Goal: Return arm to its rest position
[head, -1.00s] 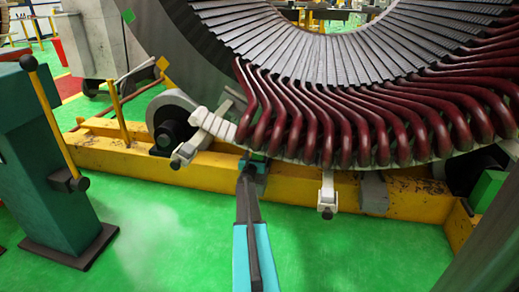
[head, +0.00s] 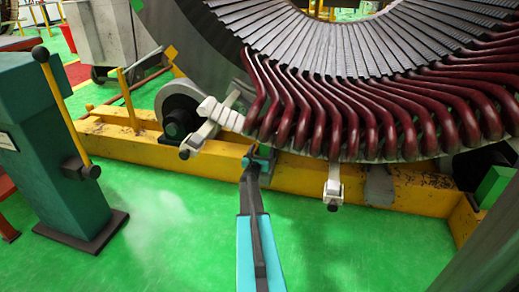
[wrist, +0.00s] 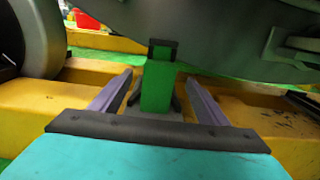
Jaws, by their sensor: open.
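The large ring-shaped stator with dark red winding coils (head: 340,115) fills the upper right of the head view. My blue arm reaches forward from the bottom edge. My gripper (head: 260,158) is small there, low in front of the yellow frame below the coils. In the wrist view my gripper (wrist: 160,78) has its two grey fingers spread apart. A green block with a dark top (wrist: 157,80) stands in line with the gap between them. I see nothing held; whether the fingers touch the block cannot be told.
A yellow base frame (head: 300,178) runs under the stator, with a roller (head: 182,108) at its left. A white clamp (head: 333,185) hangs just right of my arm. A teal pedestal with a yellow lever (head: 65,165) stands at left. Green floor (head: 165,240) is open between.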

